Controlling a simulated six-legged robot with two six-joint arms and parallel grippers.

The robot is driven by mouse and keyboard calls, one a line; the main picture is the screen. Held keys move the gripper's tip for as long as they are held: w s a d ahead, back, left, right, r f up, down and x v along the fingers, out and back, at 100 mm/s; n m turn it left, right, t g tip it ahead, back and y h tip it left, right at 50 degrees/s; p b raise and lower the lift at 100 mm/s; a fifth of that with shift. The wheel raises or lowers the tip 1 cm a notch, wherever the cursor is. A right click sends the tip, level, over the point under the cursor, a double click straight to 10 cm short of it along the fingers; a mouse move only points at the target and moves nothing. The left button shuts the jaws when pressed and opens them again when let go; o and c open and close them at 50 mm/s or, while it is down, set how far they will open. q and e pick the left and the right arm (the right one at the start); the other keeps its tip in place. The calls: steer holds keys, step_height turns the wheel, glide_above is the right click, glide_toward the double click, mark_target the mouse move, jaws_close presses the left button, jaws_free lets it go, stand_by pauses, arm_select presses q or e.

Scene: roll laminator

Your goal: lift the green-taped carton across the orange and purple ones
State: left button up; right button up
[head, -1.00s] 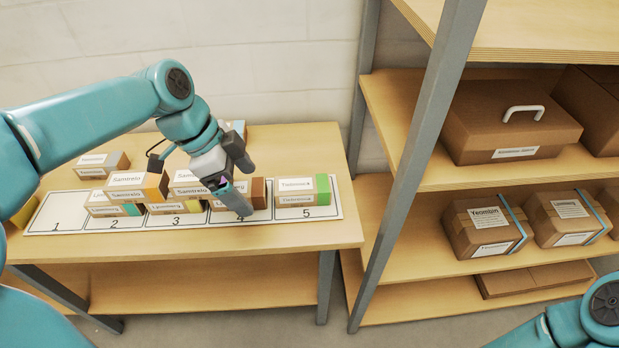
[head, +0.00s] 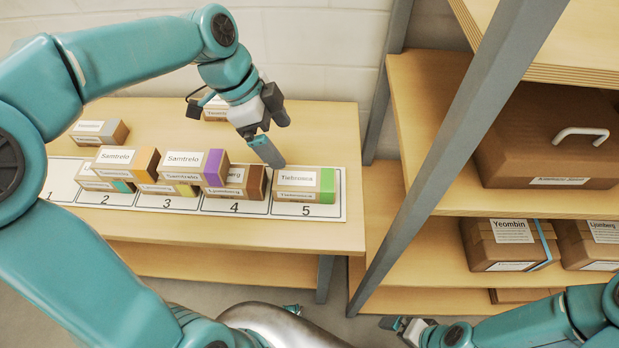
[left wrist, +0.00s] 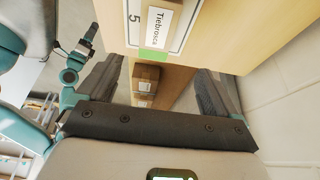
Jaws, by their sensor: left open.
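The green-taped carton (head: 304,185), labelled Tiebrosca, lies on space 5 of the numbered strip; its label end also shows in the left wrist view (left wrist: 162,27). The orange-taped carton (head: 127,161) and the purple-taped carton (head: 196,165) sit side by side, each on top of lower cartons around spaces 2 to 4. My left gripper (head: 272,133) is open and empty, above and just behind the green-taped carton, apart from it. In the left wrist view its two fingers (left wrist: 160,88) stand wide apart. My right gripper (head: 398,326) is low at the bottom, its jaws unclear.
Lower cartons with teal, yellow and brown (head: 254,182) tape support the stack. A plain carton (head: 99,132) and another (head: 215,108) stand behind. The strip (head: 335,212) ends near the table's right edge. A shelf post (head: 450,150) and loaded shelves stand at right.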

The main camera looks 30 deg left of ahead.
mark_target(302, 179)
arm_select(q)
steer(key=x, duration=0.8)
steer(key=shift+s+d+f+b, duration=0.1)
steer(key=shift+s+f+b, duration=0.15)
steer(key=shift+f+b, duration=0.15)
steer(key=shift+s+d+f, duration=0.1)
steer(key=shift+d+f, duration=0.15)
steer(key=shift+f, duration=0.25)
steer(key=x, duration=0.4)
steer(key=shift+a+f, duration=0.1)
steer(key=shift+f, duration=0.3)
steer(key=shift+c, duration=0.3)
steer(key=c, duration=1.1)
